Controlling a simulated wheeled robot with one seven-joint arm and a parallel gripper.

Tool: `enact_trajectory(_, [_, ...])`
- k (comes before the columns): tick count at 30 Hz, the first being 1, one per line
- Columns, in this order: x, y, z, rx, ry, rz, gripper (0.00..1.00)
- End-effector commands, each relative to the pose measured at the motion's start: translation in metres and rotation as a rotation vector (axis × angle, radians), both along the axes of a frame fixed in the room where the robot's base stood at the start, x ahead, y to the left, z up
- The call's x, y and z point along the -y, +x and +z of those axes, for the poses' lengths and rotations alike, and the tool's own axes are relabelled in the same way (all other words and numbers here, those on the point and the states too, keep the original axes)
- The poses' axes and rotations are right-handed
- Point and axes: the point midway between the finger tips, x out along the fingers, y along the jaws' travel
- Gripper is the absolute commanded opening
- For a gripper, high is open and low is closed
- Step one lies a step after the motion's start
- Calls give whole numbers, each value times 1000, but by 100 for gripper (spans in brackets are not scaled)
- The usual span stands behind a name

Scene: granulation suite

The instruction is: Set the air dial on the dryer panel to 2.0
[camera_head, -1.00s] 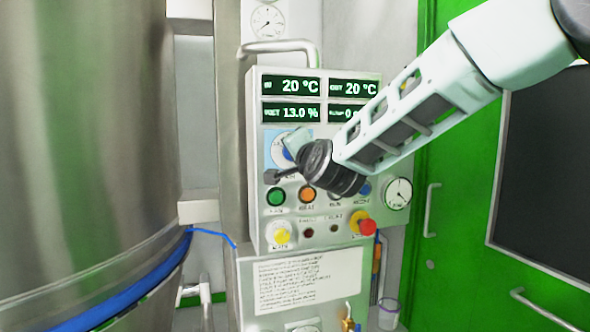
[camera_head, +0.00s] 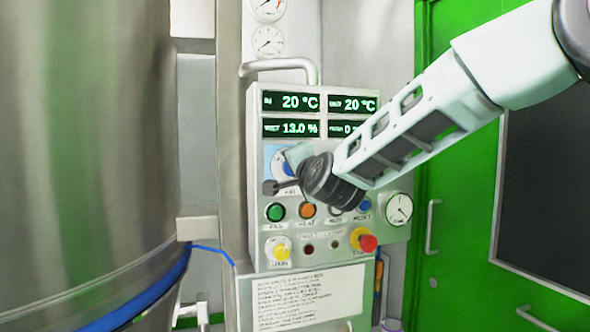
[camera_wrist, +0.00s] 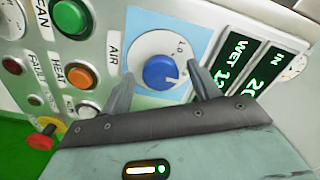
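The dryer panel (camera_head: 310,226) is a pale box with green displays on top and buttons below. The air dial (camera_wrist: 160,72) is a blue knob with a white pointer mark on a white disc with a light blue backing, beside the "AIR" label. In the head view the dial (camera_head: 284,165) is partly hidden by my gripper (camera_head: 285,170). In the wrist view my gripper (camera_wrist: 162,92) is open, with one finger on each side of the knob and gaps between. I cannot tell whether the fingertips touch the panel. The scale numbers are too small to read surely.
A green button (camera_head: 275,212), an orange button (camera_head: 307,210) and a red-and-yellow stop knob (camera_head: 366,241) sit below the dial. A large steel vessel (camera_head: 90,150) stands at the left. A handle bar (camera_head: 285,65) crosses the panel's top. A green door (camera_head: 450,230) is at the right.

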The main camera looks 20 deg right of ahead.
Motion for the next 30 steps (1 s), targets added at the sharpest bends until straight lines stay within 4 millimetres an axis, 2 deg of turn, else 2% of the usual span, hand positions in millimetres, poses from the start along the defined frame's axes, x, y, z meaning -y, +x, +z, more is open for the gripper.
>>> enact_trajectory(5, [0,-3,0,1,0,0,61])
enact_trajectory(8, [0,-13,0,2,0,0,61])
enact_trajectory(11, [0,-31,0,4,-1,1,61])
enact_trajectory(24, [0,-131,0,4,0,1,61])
enact_trajectory(30, [-1,-161,3,1,0,3,61])
